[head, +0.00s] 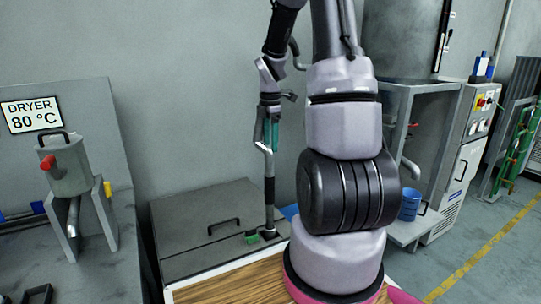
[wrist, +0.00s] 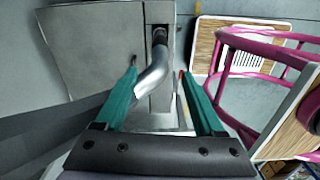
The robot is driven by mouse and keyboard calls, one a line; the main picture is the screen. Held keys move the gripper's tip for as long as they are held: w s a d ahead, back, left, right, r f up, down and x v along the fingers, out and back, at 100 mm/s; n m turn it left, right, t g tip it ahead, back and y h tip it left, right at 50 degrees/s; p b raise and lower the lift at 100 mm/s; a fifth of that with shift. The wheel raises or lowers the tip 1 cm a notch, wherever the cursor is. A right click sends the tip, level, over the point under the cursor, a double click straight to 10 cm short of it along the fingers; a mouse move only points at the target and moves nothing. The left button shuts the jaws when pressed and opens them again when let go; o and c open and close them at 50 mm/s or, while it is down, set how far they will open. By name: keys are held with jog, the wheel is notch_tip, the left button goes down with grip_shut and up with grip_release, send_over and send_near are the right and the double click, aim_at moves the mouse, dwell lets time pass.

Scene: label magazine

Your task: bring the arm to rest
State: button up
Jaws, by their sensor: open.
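My gripper (head: 271,135) hangs left of my large arm links in the head view, with green fingers pointing down. In the wrist view its two green fingers (wrist: 158,72) are spread apart. A bent silver pipe (wrist: 154,76) shows between them in that view; I cannot tell whether either finger touches it. In the head view the pipe (head: 269,185) stands upright below the gripper, beside a grey lidded box (head: 195,235). My arm links hide part of the area to the right of the pipe.
A grey dryer stand with a hopper (head: 68,165) and a "DRYER 80 °C" sign (head: 32,115) is at the left. A grey cabinet with a control panel (head: 480,115) and a blue cup (head: 410,204) are at the right. Floor is clear at the lower right.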

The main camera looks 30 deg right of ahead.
jog(key=shift+r, duration=0.95)
